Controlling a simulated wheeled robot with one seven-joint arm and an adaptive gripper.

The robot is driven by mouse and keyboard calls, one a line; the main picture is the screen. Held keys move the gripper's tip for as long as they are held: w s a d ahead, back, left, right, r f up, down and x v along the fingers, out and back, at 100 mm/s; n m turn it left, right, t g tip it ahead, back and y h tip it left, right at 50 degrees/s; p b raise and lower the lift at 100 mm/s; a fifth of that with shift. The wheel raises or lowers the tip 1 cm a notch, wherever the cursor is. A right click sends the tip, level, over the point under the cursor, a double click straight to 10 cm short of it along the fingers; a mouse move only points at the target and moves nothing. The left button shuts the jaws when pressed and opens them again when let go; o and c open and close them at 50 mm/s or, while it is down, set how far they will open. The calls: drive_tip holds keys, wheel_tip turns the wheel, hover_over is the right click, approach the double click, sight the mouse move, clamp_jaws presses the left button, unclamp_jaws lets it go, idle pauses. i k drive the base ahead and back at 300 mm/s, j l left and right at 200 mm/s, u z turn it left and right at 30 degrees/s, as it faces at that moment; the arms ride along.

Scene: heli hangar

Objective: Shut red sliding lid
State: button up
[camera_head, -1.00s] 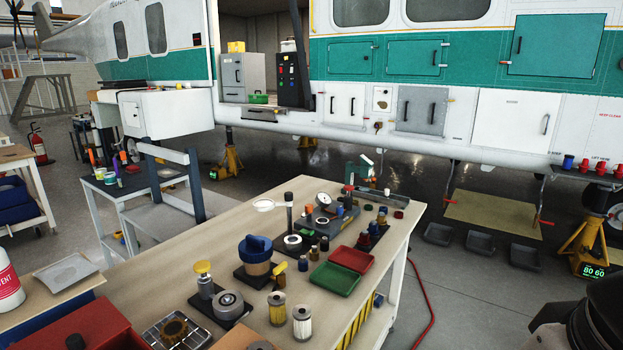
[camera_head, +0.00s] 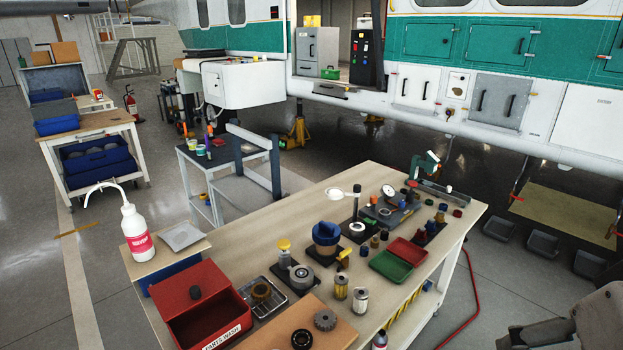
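A red box (camera_head: 228,341) labelled "PARTS WASH" stands at the near left end of the workbench. The front part is open and shows a dark red inside. The box's lower front is cut off by the picture's bottom edge. A grey part of my arm shows at the bottom right, well away from the box across the bench. I cannot make out my gripper's fingers in view.
A white wash bottle (camera_head: 136,232) with a curved spout stands behind the box, beside a grey tray (camera_head: 181,237). A wire-mesh tray (camera_head: 277,297) with a gear and an orange-brown board (camera_head: 330,338) with round parts lie to its right. Filters and jars crowd the bench (camera_head: 310,205).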

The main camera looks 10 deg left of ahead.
sight(174, 295)
drive_tip(key=u, duration=1.3)
drive_tip(key=i+l, duration=0.1)
drive_tip(key=i, duration=0.2)
drive_tip(key=i+l+u, duration=0.1)
drive_tip(key=i, duration=0.25)
